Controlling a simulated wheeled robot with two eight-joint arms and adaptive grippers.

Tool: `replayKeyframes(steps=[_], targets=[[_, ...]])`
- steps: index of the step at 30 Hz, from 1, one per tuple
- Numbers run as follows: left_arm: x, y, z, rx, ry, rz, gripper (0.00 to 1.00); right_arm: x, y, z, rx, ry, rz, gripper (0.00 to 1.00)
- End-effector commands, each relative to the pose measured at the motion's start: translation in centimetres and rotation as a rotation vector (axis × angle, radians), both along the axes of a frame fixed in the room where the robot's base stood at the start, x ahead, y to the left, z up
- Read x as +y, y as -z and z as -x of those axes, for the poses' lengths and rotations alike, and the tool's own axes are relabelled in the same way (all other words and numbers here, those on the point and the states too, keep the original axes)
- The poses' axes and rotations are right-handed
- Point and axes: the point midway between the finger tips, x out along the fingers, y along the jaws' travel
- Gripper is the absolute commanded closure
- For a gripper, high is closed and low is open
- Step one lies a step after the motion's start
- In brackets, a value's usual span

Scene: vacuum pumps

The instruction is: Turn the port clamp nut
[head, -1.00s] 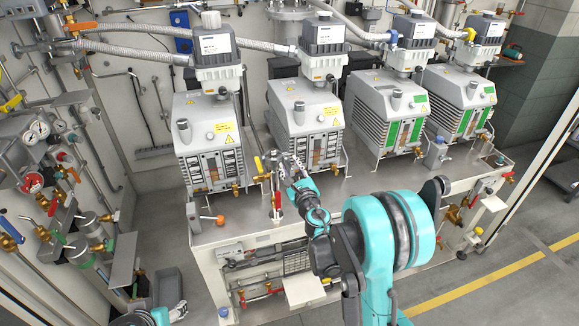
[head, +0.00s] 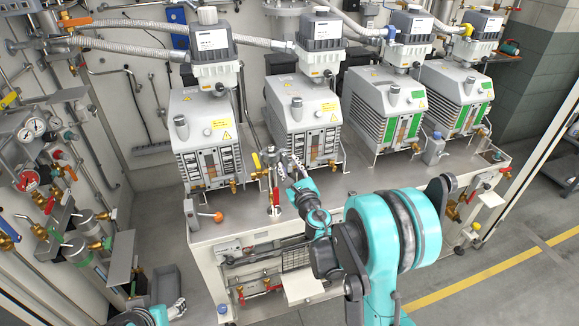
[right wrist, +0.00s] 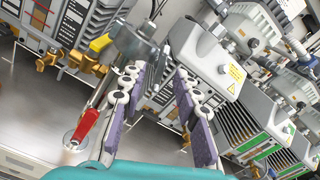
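A slim upright pipe fitting with a red lever (head: 276,197) and a yellow handle (head: 256,161) stands on the bench in front of the pumps. In the right wrist view its grey cylindrical head (right wrist: 134,44) is at upper left, above the red lever (right wrist: 84,126). The clamp nut is too small to single out surely; thin metal parts show beside the grey head. My right gripper (head: 291,162) is right beside this fitting. In the right wrist view its purple-padded fingers (right wrist: 160,88) are apart, with no thing clearly held. My left gripper (head: 178,308) is low at left; its fingers are unclear.
Several grey vacuum pumps (head: 300,121) stand in a row behind the fitting, with brass valves at their feet. An orange-knobbed handle (head: 217,217) is to the left on the bench (head: 240,221). Gauges and valves (head: 35,127) crowd the left wall. Bare bench lies right of my right gripper.

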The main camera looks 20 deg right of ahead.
Motion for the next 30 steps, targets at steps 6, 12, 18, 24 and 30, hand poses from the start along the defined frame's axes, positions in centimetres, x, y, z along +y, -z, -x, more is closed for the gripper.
replayKeyframes(steps=[6,12,18,24,30], targets=[[0.0,0.4,0.0,0.0,0.0,0.0,0.44,-0.1,0.1,1.5,0.0,0.0,0.0,0.69],[0.0,0.8,0.0,0.0,0.0,0.0,0.44,-0.1,0.1,3.5,0.0,0.0,0.0,0.69],[0.0,1.1,0.0,0.0,0.0,0.0,0.44,-0.2,0.1,5.4,0.0,0.0,0.0,0.69],[0.0,1.2,0.0,0.0,0.0,0.0,0.44,-0.2,0.0,6.0,0.0,0.0,0.0,0.69],[0.0,1.1,0.0,0.0,0.0,0.0,0.44,-0.2,0.0,6.0,0.0,0.0,0.0,0.69]])
